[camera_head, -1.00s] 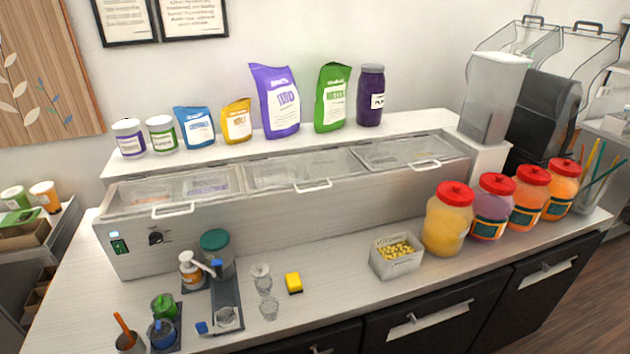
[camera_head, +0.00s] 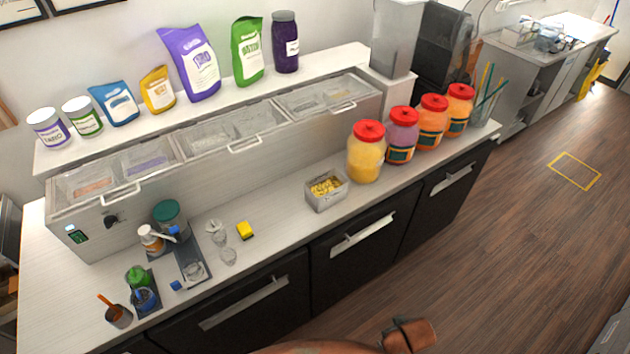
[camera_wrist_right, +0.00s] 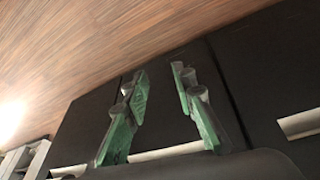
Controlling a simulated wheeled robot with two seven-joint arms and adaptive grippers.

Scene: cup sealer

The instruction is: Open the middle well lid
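The long steel well unit (camera_head: 285,160) stands along the back of the counter. Its middle well lid (camera_head: 235,127) is a clear panel with a light handle (camera_head: 245,143) at its front edge, and it lies shut. The left lid (camera_head: 115,172) and the right lid (camera_head: 315,97) also lie shut. My right gripper (camera_wrist_right: 162,88) shows in the right wrist view, its two greenish fingers apart with nothing between them. Dark cabinet fronts (camera_wrist_right: 90,120) and wood floor lie behind it, away from the lid. My left gripper is not in view.
Bags and jars, such as a purple bag (camera_head: 188,65), stand on the shelf behind the wells. A yellow-filled box (camera_head: 326,192), red-capped jars (camera_head: 367,150), a yellow sponge (camera_head: 245,230) and a dispenser group (camera_head: 170,218) stand in front. Floor at right is clear.

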